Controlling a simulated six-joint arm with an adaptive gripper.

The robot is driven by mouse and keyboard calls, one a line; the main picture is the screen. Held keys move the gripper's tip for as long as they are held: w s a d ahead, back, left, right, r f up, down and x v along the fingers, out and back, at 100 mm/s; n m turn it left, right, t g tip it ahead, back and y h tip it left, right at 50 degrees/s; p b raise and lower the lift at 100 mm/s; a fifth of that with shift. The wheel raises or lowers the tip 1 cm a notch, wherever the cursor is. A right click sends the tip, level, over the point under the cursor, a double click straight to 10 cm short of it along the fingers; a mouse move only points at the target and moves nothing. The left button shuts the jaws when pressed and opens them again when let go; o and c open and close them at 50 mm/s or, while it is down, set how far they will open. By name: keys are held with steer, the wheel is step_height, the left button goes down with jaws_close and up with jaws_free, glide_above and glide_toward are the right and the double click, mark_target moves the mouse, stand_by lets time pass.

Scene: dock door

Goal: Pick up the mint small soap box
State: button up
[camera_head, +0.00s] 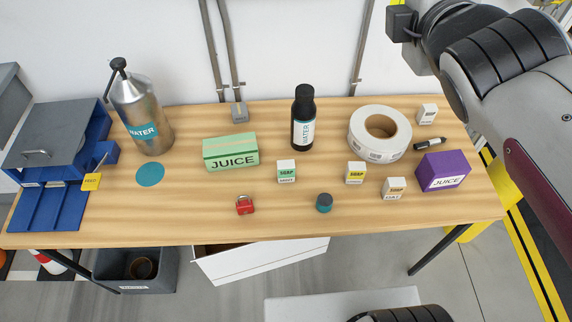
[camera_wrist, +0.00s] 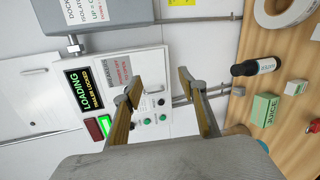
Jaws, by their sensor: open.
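The mint small soap box (camera_head: 286,171) stands upright near the middle of the table in the head view. It has a white top and a mint front with a label. It stands right of the green juice box and below the black water bottle. It also shows in the wrist view (camera_wrist: 296,88) at the right, beside the juice box. My gripper (camera_wrist: 158,79) is open and empty in the wrist view, facing the wall panel, well away from the box. The head view shows my arm at the upper right but not the fingers.
Near the box are the juice box (camera_head: 231,153), water bottle (camera_head: 303,120), yellow soap box (camera_head: 355,173), teal-and-dark cap (camera_head: 324,203) and red padlock (camera_head: 245,205). A tape roll (camera_head: 359,134) and purple juice box (camera_head: 443,171) stand right. Bare table lies directly in front of the mint box.

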steer(key=w+a+r+n+t+y, duration=0.1)
steer(key=w+a+r+n+y, duration=0.3)
steer(key=n, duration=0.4)
steer(key=w+a+r+n+t+y, duration=0.1)
steer(key=w+a+r+n+y, duration=0.1)
steer(key=w+a+n, duration=0.4)
steer(key=w+a+f+n+g+y, duration=0.25)
steer(key=w+f+n+y, duration=0.2)
steer(key=n, duration=0.55)
steer(key=n+g+y, duration=0.5)
steer(key=n+g, duration=0.7)
steer(key=g, duration=0.3)
glide_toward(285, 168)
steer(key=w, duration=0.2)
steer(key=shift+s+a+r+h, duration=0.1)
steer(key=shift+a+r+h, duration=0.05)
steer(key=shift+a+h, duration=0.1)
steer(key=shift+x, duration=1.3)
